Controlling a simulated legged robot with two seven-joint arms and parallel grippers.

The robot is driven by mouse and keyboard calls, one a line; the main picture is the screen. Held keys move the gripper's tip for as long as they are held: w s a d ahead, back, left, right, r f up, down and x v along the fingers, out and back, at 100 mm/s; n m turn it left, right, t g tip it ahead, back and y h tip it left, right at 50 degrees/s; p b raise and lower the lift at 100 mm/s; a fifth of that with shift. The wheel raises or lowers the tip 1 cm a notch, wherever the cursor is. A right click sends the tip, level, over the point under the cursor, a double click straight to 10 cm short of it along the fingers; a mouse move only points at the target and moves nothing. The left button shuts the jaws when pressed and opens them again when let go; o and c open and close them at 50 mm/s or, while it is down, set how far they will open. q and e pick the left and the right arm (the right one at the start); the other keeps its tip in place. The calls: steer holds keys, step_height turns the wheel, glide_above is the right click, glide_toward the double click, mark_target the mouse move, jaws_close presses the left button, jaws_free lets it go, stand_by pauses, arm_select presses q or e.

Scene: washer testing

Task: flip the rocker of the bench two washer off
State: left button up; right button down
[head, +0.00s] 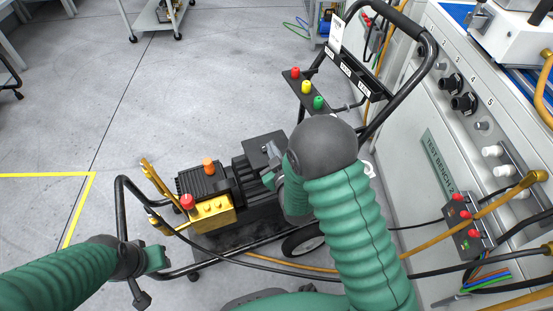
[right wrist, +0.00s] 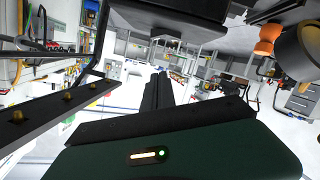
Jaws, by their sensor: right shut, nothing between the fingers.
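The washer (head: 208,184) stands on a black wheeled cart at the centre of the head view, with a black motor and a yellow pump block (head: 212,213). A dark box (head: 262,143) sits at its right end. My right gripper (head: 270,165) is shut and empty, close by this box. Whether it touches the box I cannot tell. The rocker is not clearly seen. In the right wrist view the dark fingers of my right gripper (right wrist: 158,92) are together. My left gripper (head: 155,258) is at the lower left, beside the cart's tube frame. Its fingers are too unclear to judge.
A panel with red, yellow and green buttons (head: 306,87) is fixed to the cart handle. The grey bench marked Test Bench 2 (head: 437,160) stands on the right with hoses and cables. A black hose crosses below the washer. The floor at left is open.

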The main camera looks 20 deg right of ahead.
steer(key=x, duration=0.1)
steer(key=b+x, duration=0.1)
steer(key=x, duration=0.2)
steer(key=shift+d+f, duration=0.15)
steer(key=shift+f, duration=0.15)
steer(key=f+b, duration=0.1)
steer(key=d+f+b, duration=0.1)
steer(key=shift+w+d+f, duration=0.15)
steer(key=shift+d+f, duration=0.05)
steer(key=shift+f, duration=0.1)
steer(key=shift+d+f+b, duration=0.2)
steer(key=shift+f+b, duration=0.15)
